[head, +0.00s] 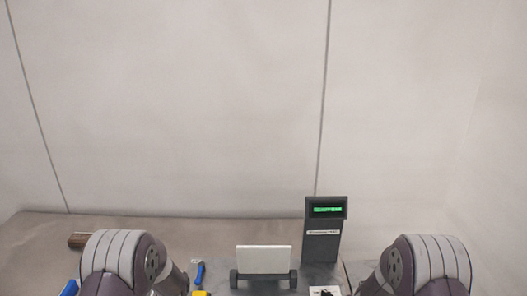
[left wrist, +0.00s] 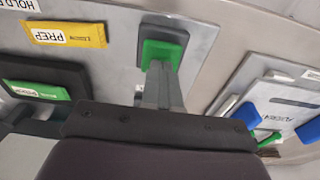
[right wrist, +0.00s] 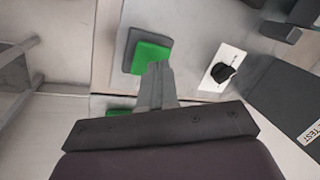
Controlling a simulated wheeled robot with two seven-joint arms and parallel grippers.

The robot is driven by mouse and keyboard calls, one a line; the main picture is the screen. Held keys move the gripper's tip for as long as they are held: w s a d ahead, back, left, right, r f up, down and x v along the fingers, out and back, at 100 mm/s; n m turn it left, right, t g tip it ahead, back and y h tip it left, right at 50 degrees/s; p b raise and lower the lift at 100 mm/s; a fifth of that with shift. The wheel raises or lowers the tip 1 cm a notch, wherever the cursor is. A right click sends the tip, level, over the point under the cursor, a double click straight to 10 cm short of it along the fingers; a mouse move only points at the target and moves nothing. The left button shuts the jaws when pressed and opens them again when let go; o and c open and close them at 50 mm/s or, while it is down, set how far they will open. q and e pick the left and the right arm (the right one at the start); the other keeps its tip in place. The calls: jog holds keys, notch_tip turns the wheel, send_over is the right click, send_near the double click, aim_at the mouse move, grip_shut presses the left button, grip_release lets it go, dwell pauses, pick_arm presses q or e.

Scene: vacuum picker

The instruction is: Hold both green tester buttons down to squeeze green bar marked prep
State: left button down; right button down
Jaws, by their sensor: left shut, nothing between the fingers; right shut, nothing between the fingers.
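In the left wrist view a green tester button (left wrist: 165,50) sits on a black base on a grey plate. My left gripper (left wrist: 158,66) is shut and empty, its tips at this button. In the right wrist view another green button (right wrist: 151,57) sits on a dark base. My right gripper (right wrist: 160,66) is shut and empty, its tips at that button's edge. I cannot tell whether either button is touched or pressed down. A yellow bar (left wrist: 66,34) carries the label PREP. A green bar (left wrist: 38,90) with an unreadable label lies in a black holder.
A dark tester column (head: 322,245) with a lit green display (head: 327,209) stands at the back. A white panel (head: 264,259) stands left of it. A black knob (right wrist: 224,71) sits on a white plate. A blue-handled tool (head: 199,273) and a brown block (head: 78,240) lie left.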

pick_arm(q)
jog(key=shift+f, duration=0.45)
pick_arm(e)
jog(key=shift+f, duration=0.8)
